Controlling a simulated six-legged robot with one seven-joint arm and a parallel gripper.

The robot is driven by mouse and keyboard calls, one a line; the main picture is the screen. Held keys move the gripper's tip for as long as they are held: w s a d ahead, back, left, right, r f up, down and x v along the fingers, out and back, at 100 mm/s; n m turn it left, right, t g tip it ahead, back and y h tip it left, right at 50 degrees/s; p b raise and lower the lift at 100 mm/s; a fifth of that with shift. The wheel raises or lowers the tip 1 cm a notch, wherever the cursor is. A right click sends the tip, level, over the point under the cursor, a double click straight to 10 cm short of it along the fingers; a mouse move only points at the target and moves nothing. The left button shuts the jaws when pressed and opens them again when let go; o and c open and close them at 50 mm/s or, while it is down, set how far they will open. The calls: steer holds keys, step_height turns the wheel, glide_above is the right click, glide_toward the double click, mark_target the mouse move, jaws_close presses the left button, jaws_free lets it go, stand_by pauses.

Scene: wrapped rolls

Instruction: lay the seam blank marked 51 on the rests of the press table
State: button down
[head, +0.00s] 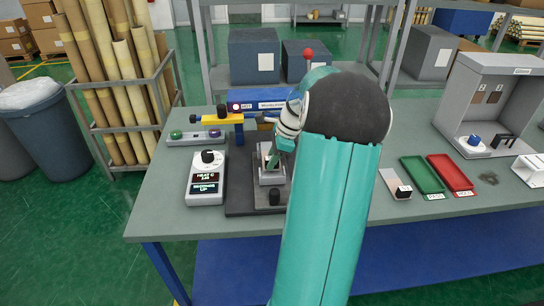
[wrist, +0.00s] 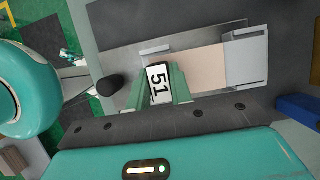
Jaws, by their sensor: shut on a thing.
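My gripper (wrist: 162,88) is shut on the seam blank (wrist: 159,82), a small white piece with a black 51 on its face, held between two green fingers. In the wrist view the blank is over the left part of the press table (wrist: 118,58), beside a beige pad (wrist: 200,66) with a grey metal block (wrist: 246,62) at its right. Whether the blank touches the rests or is held above them, I cannot tell. In the head view my gripper (head: 270,160) is low over the press table (head: 240,200); my arm hides much of the press, and the blank is hardly visible.
A heat control box (head: 206,180) stands left of the press table, with a button box (head: 195,137) and a yellow arm (head: 225,118) behind. A green tray (head: 422,175), a red tray (head: 451,173) and a grey booth (head: 490,75) are at the right. The front left bench is clear.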

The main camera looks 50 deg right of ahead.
steer(key=shift+f, duration=0.55)
steer(key=c, duration=1.2)
jaws_free()
steer(key=shift+o, duration=0.2)
steer(key=v, duration=1.4)
steer(key=shift+w, duration=0.1)
